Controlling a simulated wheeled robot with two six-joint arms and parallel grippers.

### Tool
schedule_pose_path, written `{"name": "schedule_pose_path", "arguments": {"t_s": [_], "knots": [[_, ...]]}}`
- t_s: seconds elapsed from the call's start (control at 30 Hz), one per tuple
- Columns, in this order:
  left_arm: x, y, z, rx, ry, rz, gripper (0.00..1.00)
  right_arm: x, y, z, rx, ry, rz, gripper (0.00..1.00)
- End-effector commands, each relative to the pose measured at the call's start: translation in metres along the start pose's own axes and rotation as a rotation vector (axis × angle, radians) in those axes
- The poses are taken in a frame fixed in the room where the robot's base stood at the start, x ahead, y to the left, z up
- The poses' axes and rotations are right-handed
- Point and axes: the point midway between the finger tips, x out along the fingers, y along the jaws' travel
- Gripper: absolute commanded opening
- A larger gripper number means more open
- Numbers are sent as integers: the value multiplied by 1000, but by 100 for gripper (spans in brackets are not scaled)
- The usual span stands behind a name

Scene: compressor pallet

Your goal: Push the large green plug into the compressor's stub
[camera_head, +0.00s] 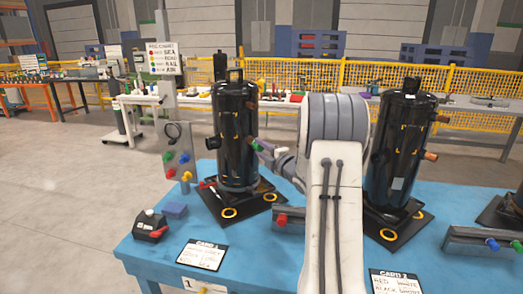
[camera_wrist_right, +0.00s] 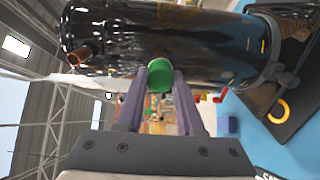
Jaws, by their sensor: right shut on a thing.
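The green plug (camera_head: 257,142) is held at the tip of my right gripper (camera_head: 265,148), at the right side of the left black compressor (camera_head: 233,130). In the right wrist view the plug (camera_wrist_right: 160,77) sits between the two purple fingers of my right gripper (camera_wrist_right: 160,80), against or just in front of the compressor's shiny wall (camera_wrist_right: 120,30). Any stub behind the plug is hidden, so I cannot tell whether it is inside one. A copper stub (camera_wrist_right: 79,56) shows elsewhere on the compressor and is clear of the plug. My left gripper is not in view.
A second compressor (camera_head: 397,150) stands right of my arm on the blue table (camera_head: 135,250). A panel (camera_head: 178,148) with coloured plugs stands left. A dark box (camera_head: 151,226), a blue block (camera_head: 174,211) and a card (camera_head: 201,255) lie near the front left.

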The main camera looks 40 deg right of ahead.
Motion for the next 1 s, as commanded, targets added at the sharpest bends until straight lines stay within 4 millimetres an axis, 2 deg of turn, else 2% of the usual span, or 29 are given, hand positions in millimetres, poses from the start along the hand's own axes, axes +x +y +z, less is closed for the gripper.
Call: {"name": "schedule_pose_path", "arguments": {"t_s": [1.0], "knots": [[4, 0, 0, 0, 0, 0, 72, 12, 0, 0, 0, 0, 1, 0]]}}
